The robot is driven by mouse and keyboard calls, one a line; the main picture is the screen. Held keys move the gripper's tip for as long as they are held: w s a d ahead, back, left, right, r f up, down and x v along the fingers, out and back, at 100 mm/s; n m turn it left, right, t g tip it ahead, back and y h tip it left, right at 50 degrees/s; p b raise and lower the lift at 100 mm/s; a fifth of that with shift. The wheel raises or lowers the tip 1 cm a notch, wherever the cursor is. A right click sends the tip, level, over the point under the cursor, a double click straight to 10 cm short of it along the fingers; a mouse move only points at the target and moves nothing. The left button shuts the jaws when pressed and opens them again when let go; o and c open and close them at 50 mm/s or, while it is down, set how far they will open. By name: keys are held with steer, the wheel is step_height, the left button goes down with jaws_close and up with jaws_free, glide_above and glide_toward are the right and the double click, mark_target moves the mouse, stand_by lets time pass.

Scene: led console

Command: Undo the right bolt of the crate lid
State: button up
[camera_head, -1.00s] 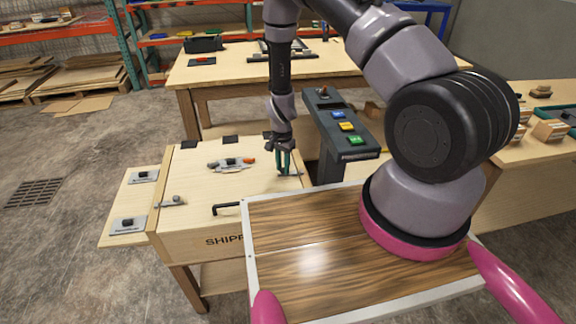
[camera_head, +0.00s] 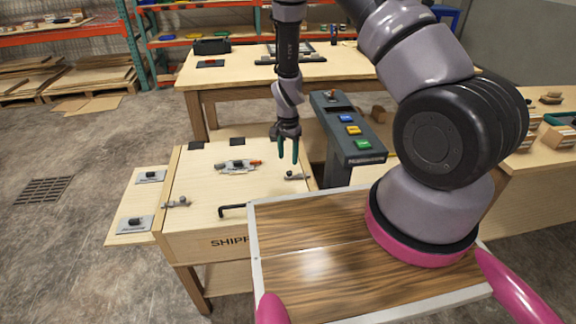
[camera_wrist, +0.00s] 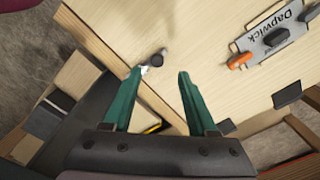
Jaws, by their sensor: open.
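The crate lid (camera_head: 205,172) is pale wood and lies closed on the crate. The right bolt (camera_head: 297,176) is a small grey metal fitting with a dark knob near the lid's right edge; how far its bar reaches is too small to tell. In the wrist view the right bolt (camera_wrist: 151,62) shows near the lid's edge, partly behind the left fingertip. My gripper (camera_head: 288,157) has teal fingers, points down and is open and empty, just above the bolt. In the wrist view its fingertips (camera_wrist: 160,74) are apart, with the knob near the left one.
The left bolt (camera_head: 177,203) sits at the lid's left edge. A labelled latch plate (camera_head: 238,166) with an orange tip lies mid-lid, and a black handle (camera_head: 232,209) is at the front. A console (camera_head: 346,130) with coloured buttons stands close right of the crate.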

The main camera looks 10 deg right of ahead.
step_height(320, 180, up, 4)
steer(key=shift+r, duration=0.25)
steer(key=s+d+r+n+t+y, duration=0.1)
steer(key=d+r, duration=0.1)
steer(key=r, duration=1.2)
steer(key=s+d+r+n+t+y, duration=0.1)
steer(key=r+t, duration=0.1)
steer(key=r, duration=1.3)
steer(key=s+d+r+n+t, duration=0.1)
steer(key=s+d+r+t, duration=0.1)
steer(key=s+r, duration=0.7)
steer(key=s+d+r+n+t, duration=0.2)
steer(key=s+d+r, duration=0.3)
steer(key=s+r, duration=0.3)
steer(key=s, duration=0.3)
steer(key=shift+s+r, duration=0.3)
steer(key=shift+r, duration=0.1)
